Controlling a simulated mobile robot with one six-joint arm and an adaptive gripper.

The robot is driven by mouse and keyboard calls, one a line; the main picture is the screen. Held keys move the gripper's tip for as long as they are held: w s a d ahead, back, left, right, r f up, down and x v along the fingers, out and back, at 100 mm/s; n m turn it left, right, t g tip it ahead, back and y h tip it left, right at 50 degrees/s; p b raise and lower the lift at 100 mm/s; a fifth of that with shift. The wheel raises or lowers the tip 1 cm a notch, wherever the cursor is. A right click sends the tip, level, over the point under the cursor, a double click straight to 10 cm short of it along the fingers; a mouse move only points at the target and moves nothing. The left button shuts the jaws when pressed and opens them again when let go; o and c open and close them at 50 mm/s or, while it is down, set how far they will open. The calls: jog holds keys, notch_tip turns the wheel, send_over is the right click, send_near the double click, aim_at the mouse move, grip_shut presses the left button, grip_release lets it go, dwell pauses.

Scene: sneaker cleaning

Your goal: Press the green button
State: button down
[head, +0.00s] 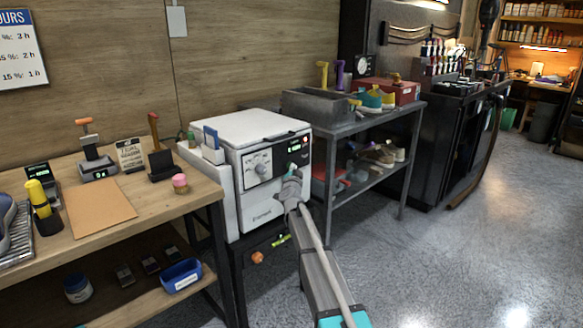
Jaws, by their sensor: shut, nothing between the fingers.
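A pale dial (258,163) is at the panel's left. A small green spot, which looks like the green button (293,166), shows at the panel's right. My gripper (291,177) is shut and empty, right in front of the panel's right side, its tip just below the green spot. Whether it touches the panel or the button I cannot tell. My gripper and arm hide the panel's lower right part.
A wooden workbench (150,205) with tools stands at the left, close to the machine. A grey metal shelf (346,132) with a grey bin (318,106) and sneakers (376,100) stands at the right. The floor (440,265) at the front right is clear.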

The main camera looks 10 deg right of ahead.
jog(key=shift+s+d, duration=0.5)
jog(key=shift+s, duration=0.2)
jog(key=shift+s+d, duration=0.75)
jog(key=shift+s, duration=0.25)
jog(key=shift+s+d, duration=0.7)
jog(key=shift+s, duration=0.3)
